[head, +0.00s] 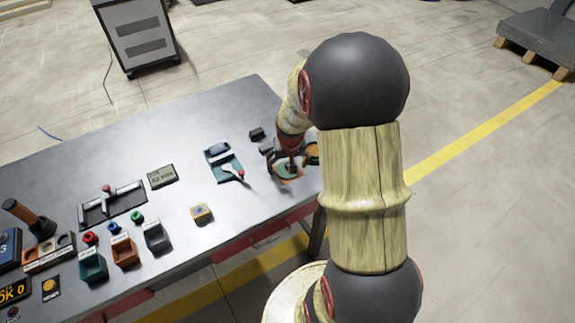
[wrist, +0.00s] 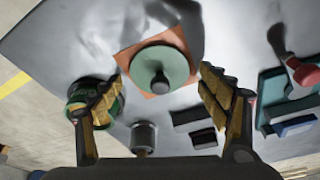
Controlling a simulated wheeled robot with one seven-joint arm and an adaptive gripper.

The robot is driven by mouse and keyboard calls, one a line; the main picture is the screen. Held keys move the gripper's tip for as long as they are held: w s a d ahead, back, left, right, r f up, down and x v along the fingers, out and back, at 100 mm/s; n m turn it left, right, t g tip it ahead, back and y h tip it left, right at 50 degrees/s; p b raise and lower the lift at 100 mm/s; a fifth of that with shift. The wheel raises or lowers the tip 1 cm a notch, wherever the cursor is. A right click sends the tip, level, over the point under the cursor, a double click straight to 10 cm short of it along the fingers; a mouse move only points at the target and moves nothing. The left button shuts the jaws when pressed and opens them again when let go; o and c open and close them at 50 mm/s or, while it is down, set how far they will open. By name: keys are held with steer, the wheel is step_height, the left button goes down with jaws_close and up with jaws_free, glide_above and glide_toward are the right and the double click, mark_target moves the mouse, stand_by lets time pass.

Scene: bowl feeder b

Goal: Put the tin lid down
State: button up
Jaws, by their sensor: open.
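The tin lid (wrist: 160,68), a green disc with a dark grey knob, lies on an orange square mat (wrist: 126,57) in the wrist view. The lid also shows in the head view (head: 287,170), near the table's right end. My gripper (wrist: 160,84) is open, with its two yellow-padded fingers spread on either side of the lid and knob, apart from the knob. A round green and yellow tin (wrist: 104,111) stands left of the mat in the wrist view, partly hidden by the left finger. The underside of the lid is hidden.
A grey cylinder (wrist: 144,136) and dark blocks (wrist: 187,116) stand near the mat. A teal fixture with a red-knobbed lever (head: 224,167) is to the left in the head view. Several coloured bins (head: 124,250) line the front. The metal table (head: 240,110) has clear room behind.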

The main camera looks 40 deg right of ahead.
mark_target(289, 177)
steer(key=shift+r, duration=0.1)
steer(key=p+v, duration=0.4)
steer(key=v, duration=0.8)
steer(key=s+a+r+n+t, duration=0.2)
steer(key=a+r+n, duration=0.1)
steer(key=a+r, duration=0.95)
steer(key=s+a+r+n+t+y, duration=0.1)
steer(key=s+a+r+n, duration=0.3)
steer(key=s+a, duration=0.6)
steer(key=a+r, duration=0.1)
steer(key=a, duration=0.1)
steer(key=shift+a+r+y, duration=0.25)
steer(key=shift+a+y, duration=0.05)
steer(key=shift+y, duration=0.1)
